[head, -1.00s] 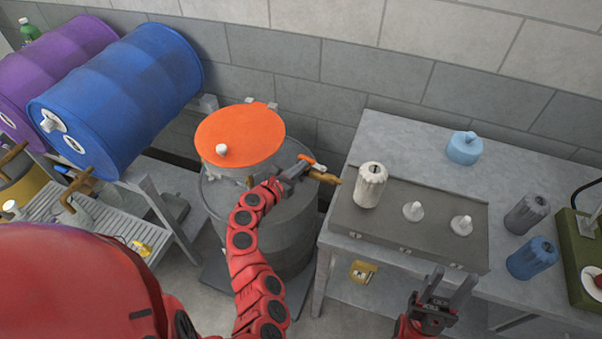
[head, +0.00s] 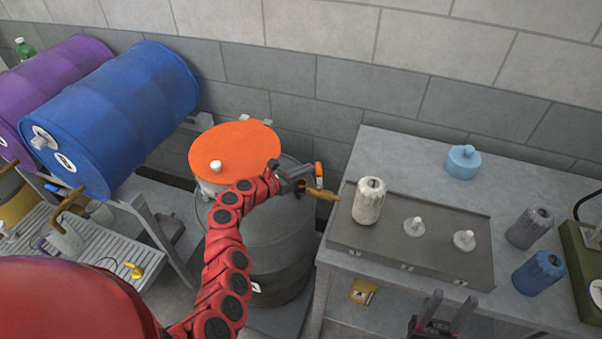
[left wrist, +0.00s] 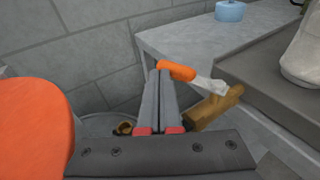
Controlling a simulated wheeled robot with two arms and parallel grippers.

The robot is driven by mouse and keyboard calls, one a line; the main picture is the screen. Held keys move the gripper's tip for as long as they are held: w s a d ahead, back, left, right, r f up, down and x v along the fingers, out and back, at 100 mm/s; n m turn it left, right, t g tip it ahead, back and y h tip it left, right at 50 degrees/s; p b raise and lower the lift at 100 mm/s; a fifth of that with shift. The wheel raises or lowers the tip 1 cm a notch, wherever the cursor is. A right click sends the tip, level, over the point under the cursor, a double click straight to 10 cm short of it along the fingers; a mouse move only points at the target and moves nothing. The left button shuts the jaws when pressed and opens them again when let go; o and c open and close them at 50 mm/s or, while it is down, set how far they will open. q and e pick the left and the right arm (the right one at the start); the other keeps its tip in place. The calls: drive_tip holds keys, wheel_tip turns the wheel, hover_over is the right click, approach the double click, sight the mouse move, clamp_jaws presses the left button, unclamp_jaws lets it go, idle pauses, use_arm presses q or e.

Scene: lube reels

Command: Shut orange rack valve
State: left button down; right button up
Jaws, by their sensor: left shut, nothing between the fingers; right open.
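The orange-handled valve (head: 319,172) sits beside the grey drum (head: 265,240), with a brass body and spout (head: 322,193) pointing right. In the left wrist view its orange grip (left wrist: 177,71) leads by a metal lever to the brass body (left wrist: 216,106). My left gripper (head: 306,184) is shut and empty. In the left wrist view its fingertips (left wrist: 160,73) are right by the left end of the orange grip; I cannot tell whether they touch. My right gripper (head: 446,305) is open and empty in front of the bench.
A bench (head: 385,155) at right holds a grey tray (head: 375,243), a white ribbed canister (head: 369,200), other canisters and a light blue pot (head: 462,161). Blue (head: 120,115) and purple (head: 50,80) drums lie at left.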

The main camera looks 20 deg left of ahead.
use_arm(q)
drive_tip(key=shift+w+d, duration=0.15)
drive_tip(key=shift+w, duration=0.2)
drive_tip(key=b+v, duration=0.4)
drive_tip(key=v, duration=1.3)
drive_tip(key=shift+s, duration=0.2)
